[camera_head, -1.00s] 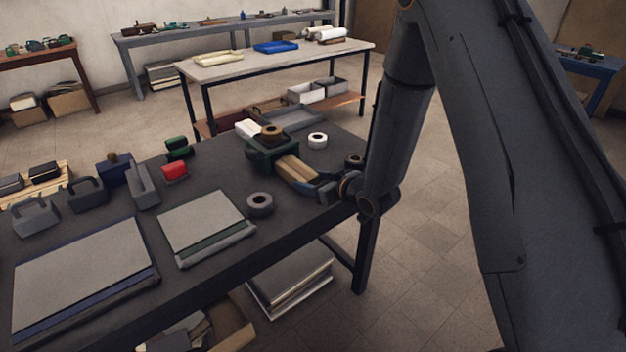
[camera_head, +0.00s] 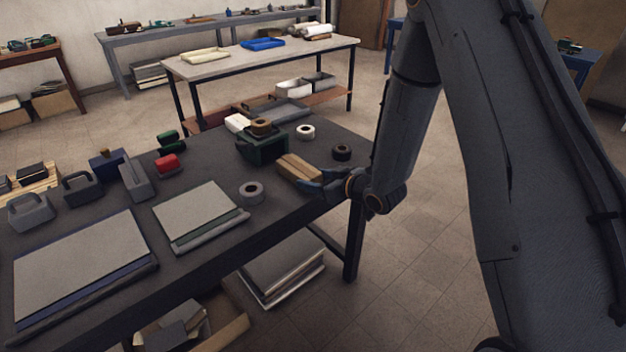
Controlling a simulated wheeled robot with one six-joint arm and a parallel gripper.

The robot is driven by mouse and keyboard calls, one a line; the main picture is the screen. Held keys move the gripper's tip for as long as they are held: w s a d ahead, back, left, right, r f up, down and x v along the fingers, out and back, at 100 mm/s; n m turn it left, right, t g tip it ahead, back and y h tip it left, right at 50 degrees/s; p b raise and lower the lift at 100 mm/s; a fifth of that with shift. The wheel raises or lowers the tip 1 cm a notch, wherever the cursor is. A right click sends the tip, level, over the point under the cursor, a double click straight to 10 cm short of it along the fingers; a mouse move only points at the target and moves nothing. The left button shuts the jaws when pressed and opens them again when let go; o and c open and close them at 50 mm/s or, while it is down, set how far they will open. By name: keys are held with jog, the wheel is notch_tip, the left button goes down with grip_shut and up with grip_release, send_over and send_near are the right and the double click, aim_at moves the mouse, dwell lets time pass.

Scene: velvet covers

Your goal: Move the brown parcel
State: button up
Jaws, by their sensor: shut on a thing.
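The brown parcel (camera_head: 299,167) is a small tan block near the right end of the dark worktable (camera_head: 110,218). My gripper (camera_head: 312,179) reaches in from the right and is shut on the parcel's near right end. The fingers are partly hidden by the wrist and the parcel. I cannot tell whether the parcel is lifted clear of the tabletop or touches it.
A dark green box (camera_head: 264,147) stands just behind the parcel. A white tape roll (camera_head: 306,132), a black roll (camera_head: 342,152) and a grey roll (camera_head: 251,192) lie around it. Two flat boards, one being the smaller board (camera_head: 195,212), fill the front. A pale table (camera_head: 270,60) stands behind.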

jog(key=o, duration=1.4)
jog(key=b+v, duration=0.1)
jog(key=v, duration=0.6)
jog(key=shift+s+d+r, duration=0.1)
jog(key=shift+s+d, duration=0.2)
